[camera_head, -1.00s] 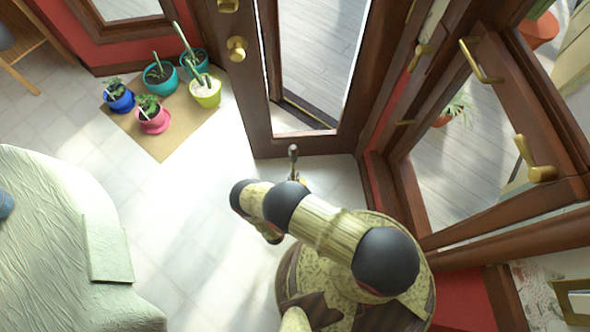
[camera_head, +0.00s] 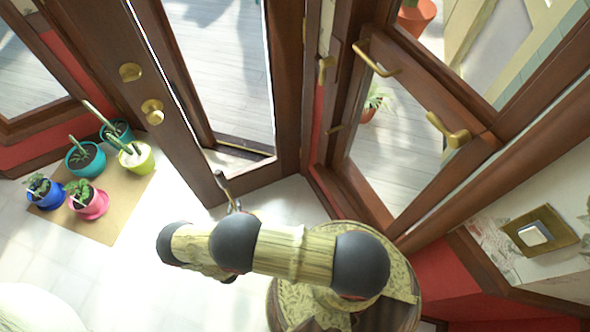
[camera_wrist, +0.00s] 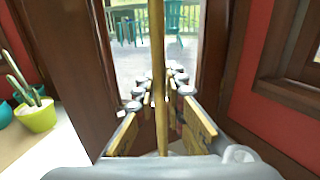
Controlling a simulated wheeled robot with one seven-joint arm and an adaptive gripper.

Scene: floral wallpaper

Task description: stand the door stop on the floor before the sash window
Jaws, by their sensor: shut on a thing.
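The door stop shows in the wrist view as a thin upright golden-brown rod (camera_wrist: 158,50) between the fingers of my gripper (camera_wrist: 160,95), which is shut on it. In the head view, its dark grey top (camera_head: 222,184) sticks up beyond my arm, over the floor near the door's lower edge. My arm hides its lower part, and I cannot tell whether it touches the floor. A window (camera_head: 345,188) with brown frames and brass handles stands to the right of the door stop, beyond my arm.
A brown glazed door (camera_head: 175,125) with brass knobs stands close beyond the door stop. Several potted plants sit on a tan mat (camera_head: 128,215) at the left. A pale rounded piece (camera_head: 35,310) is at lower left. Pale floor (camera_head: 115,270) is bare between them.

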